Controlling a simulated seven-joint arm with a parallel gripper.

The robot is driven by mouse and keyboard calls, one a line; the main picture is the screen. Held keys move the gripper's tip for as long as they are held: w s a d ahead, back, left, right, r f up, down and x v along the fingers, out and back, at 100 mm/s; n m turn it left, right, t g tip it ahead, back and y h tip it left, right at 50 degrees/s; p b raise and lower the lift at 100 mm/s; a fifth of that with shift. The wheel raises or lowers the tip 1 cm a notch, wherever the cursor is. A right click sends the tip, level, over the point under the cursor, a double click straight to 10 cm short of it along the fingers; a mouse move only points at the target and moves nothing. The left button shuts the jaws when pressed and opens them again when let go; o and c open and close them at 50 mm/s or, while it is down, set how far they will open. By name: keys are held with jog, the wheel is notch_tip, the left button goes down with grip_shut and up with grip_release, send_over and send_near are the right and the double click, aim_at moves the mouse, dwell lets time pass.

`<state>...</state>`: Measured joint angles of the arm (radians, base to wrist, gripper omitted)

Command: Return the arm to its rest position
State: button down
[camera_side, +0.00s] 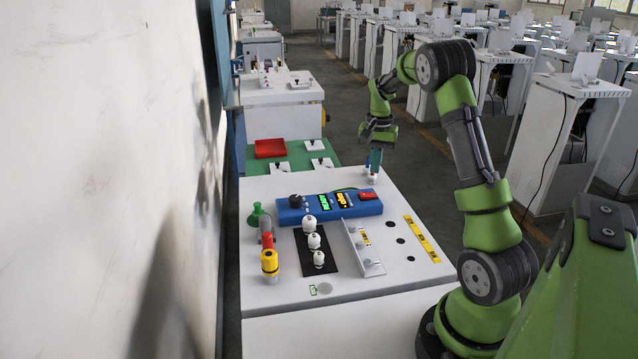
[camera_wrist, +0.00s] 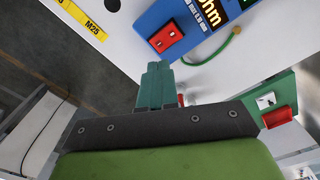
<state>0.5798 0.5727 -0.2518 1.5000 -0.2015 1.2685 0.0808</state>
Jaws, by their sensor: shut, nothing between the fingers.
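My gripper (camera_side: 374,168) hangs from my green arm over the far right part of the white table, beyond the blue meter box (camera_side: 328,206). Its teal fingers point down and are closed together with nothing between them. In the wrist view my gripper (camera_wrist: 157,68) is also shut and empty. The blue meter box with its red switch shows in the wrist view (camera_wrist: 190,22), ahead of the fingertips. Small red-and-white pieces stand close to the fingertips in the side view; I cannot tell if they touch.
On the white table (camera_side: 400,280) are a yellow-and-red cylinder (camera_side: 269,262), a green funnel-shaped piece (camera_side: 258,214), white knobbed pieces (camera_side: 314,241) on a black mat, a metal bracket (camera_side: 362,248) and a yellow strip (camera_side: 422,238). A red tray (camera_side: 271,148) lies beyond on green.

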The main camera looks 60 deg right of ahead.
jog(key=shift+s+a+f, duration=0.4)
jog(key=shift+a+f, duration=0.05)
jog(key=shift+a, duration=0.1)
jog(key=s+a+r+n+t, duration=0.15)
jog(key=a+r, duration=0.25)
jog(key=a, duration=0.5)
jog(key=a+r+n+t, duration=0.2)
jog(key=a+r+n, duration=0.15)
jog(key=a, duration=0.55)
jog(key=s+a+r+n+t+y, duration=0.1)
jog(key=s+a+r+n, duration=0.2)
jog(key=a, duration=0.5)
jog(key=s+a+r+n+t+y, duration=0.1)
jog(key=s+a+r+n+t, duration=0.1)
jog(key=s+a, duration=0.4)
jog(key=a+r, duration=0.1)
jog(key=a, duration=0.2)
jog(key=shift+r+n, duration=0.35)
jog(key=shift+n, duration=0.05)
